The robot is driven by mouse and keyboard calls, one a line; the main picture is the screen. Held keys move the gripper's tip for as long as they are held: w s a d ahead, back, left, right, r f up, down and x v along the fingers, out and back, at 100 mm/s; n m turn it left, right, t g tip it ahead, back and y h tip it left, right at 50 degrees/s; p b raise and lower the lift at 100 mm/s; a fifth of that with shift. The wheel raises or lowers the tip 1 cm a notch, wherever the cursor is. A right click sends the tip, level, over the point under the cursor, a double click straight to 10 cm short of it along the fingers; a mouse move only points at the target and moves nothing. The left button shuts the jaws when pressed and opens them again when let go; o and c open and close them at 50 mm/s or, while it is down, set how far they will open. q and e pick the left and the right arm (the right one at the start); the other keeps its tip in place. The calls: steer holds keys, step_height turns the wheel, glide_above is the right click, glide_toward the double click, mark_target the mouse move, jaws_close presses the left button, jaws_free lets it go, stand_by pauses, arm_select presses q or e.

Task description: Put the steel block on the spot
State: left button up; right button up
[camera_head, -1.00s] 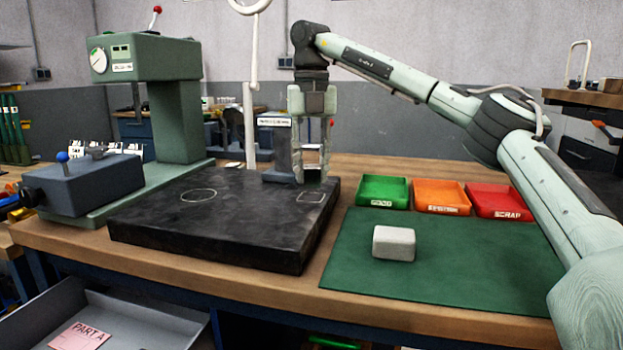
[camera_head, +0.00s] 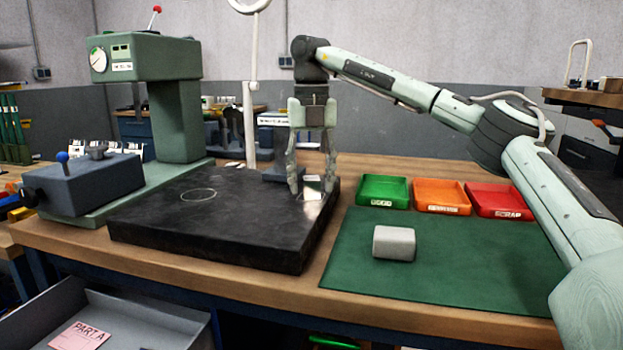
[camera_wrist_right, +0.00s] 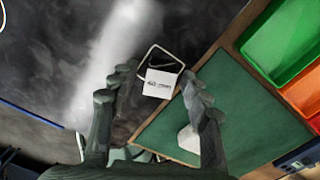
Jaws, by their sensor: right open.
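A shiny, mirror-like block, which looks like the steel block (camera_head: 313,201), stands on the dark plate at a small square outline. In the right wrist view its white, lettered face (camera_wrist_right: 159,84) overlaps the near part of that outline, the spot (camera_wrist_right: 169,52); the far part shows bare. My right gripper (camera_head: 312,186) is open, with one finger on each side of the block and apart from it in the right wrist view (camera_wrist_right: 160,85). My left gripper is not in view.
A light grey block (camera_head: 394,242) lies on the green mat (camera_head: 450,270). Green (camera_head: 383,191), orange (camera_head: 441,197) and red (camera_head: 499,201) trays stand behind it. The dark plate (camera_head: 215,225) has a free circle outline at left. A green press (camera_head: 175,120) stands at the back left.

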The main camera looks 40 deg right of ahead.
mark_target(311, 178)
step_height(311, 178, up, 12)
stand_by(0.4)
stand_by(0.4)
stand_by(0.3)
stand_by(0.5)
